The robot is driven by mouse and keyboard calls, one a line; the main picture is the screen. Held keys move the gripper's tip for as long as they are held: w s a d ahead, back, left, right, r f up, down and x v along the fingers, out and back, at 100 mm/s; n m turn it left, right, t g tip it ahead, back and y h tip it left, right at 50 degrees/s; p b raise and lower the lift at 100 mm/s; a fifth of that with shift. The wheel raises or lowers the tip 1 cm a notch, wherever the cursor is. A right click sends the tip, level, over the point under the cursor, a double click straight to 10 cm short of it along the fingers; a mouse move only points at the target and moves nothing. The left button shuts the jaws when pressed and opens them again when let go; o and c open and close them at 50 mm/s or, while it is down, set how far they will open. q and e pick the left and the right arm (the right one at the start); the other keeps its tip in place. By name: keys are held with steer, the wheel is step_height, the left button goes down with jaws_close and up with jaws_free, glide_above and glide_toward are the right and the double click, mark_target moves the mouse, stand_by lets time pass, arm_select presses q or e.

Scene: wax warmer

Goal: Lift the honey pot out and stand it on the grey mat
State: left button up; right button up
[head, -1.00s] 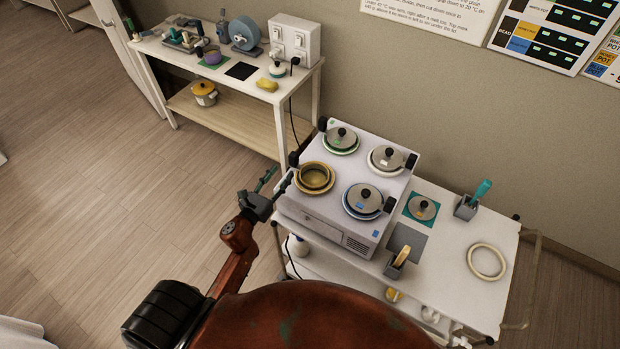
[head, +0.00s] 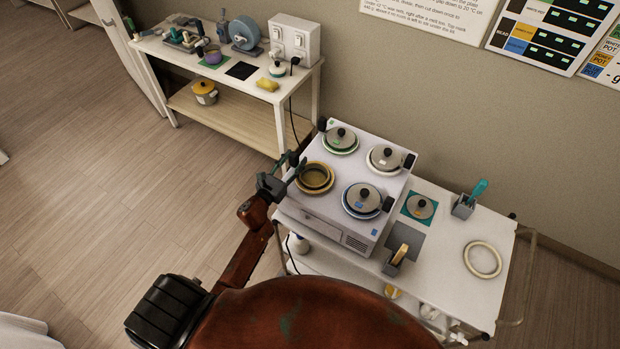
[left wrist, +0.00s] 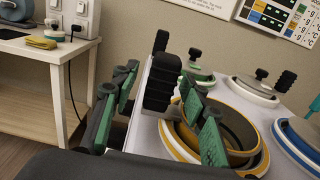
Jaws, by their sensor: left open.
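The honey pot (head: 315,177), a yellow-rimmed pot without a lid, sits in the front-left well of the white warmer (head: 330,222). Its dark upright handle (left wrist: 160,82) rises at the warmer's left edge. My left gripper (head: 285,171) is open at this handle. In the left wrist view its green-padded fingers (left wrist: 158,118) show on either side of the handle, with the right finger over the pot's rim. Whether they touch the handle I cannot tell. The grey mat (head: 416,241) lies on the cart right of the warmer, with a small holder at its front edge. My right gripper is out of view.
Lidded green (head: 340,143), white (head: 385,161) and blue (head: 362,202) pots fill the other wells. A lid (head: 420,206) lies on a teal mat beyond the grey mat. A cream ring (head: 483,260) and a grey holder (head: 464,206) stand farther right.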

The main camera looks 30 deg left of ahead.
arm_select(q)
jaws_close()
stand_by(0.3)
steer(key=shift+r, duration=0.1)
stand_by(0.4)
